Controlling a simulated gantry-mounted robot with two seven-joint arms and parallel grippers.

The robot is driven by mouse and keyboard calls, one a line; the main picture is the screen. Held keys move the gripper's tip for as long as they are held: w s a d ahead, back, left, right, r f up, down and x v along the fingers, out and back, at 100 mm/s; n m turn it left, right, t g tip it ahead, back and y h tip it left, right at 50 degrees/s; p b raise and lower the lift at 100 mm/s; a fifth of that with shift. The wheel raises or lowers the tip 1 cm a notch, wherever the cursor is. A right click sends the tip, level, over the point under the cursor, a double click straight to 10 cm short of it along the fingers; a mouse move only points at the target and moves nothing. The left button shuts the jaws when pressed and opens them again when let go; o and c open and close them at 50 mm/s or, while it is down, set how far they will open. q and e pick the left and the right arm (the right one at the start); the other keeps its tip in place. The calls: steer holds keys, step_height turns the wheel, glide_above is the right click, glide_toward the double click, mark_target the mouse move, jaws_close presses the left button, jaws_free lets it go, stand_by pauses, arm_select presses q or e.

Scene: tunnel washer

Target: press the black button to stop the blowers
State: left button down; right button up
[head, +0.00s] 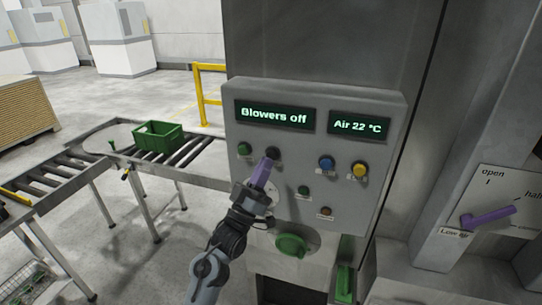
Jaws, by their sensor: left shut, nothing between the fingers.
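The black button (273,152) sits on the grey control panel (300,215), in the top row just right of a green button (244,149). My left gripper (264,166) is shut, with nothing held, and its purple fingertips are right at the lower edge of the black button. I cannot tell whether they touch it. The left display (276,114) reads "Blowers off". My right gripper is not in view.
The panel also bears a blue button (326,163), a yellow button (359,170) and a green knob (291,245) below. A purple lever (488,217) is at the right. A roller conveyor (190,152) carries a green crate (158,130) at the left.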

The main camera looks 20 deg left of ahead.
arm_select(q)
steer(key=s+p, duration=0.2)
steer(key=s, duration=0.3)
stand_by(0.5)
steer(key=shift+f, duration=0.1)
stand_by(0.6)
